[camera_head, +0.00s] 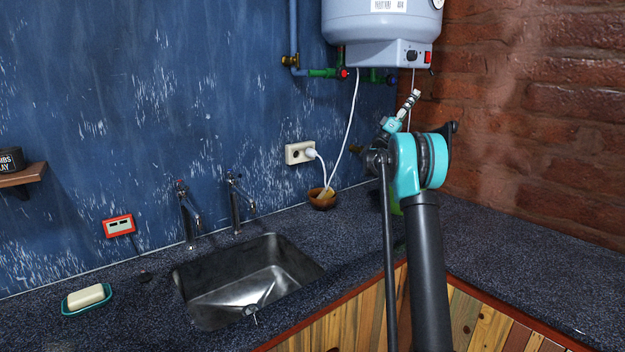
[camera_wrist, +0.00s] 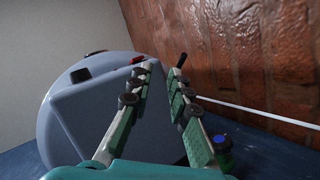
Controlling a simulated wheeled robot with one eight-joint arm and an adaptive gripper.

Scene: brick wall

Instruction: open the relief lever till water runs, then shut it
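The grey-blue water heater (camera_head: 380,25) hangs on the wall at the upper right and fills the left of the wrist view (camera_wrist: 75,115). Under it are a green valve with a red knob (camera_head: 344,73) and a green valve with a blue knob (camera_head: 391,79). The blue knob shows in the wrist view (camera_wrist: 221,141), beside my right finger. I cannot tell for sure which part is the relief lever. My gripper (camera_head: 414,94) points up below the heater's right side. In the wrist view its fingers (camera_wrist: 164,70) are apart with nothing between them. No running water is visible.
A thin white line (camera_wrist: 260,113) runs beside my right finger. The brick wall (camera_head: 530,120) is close on the right. The right counter (camera_head: 520,265) is clear.

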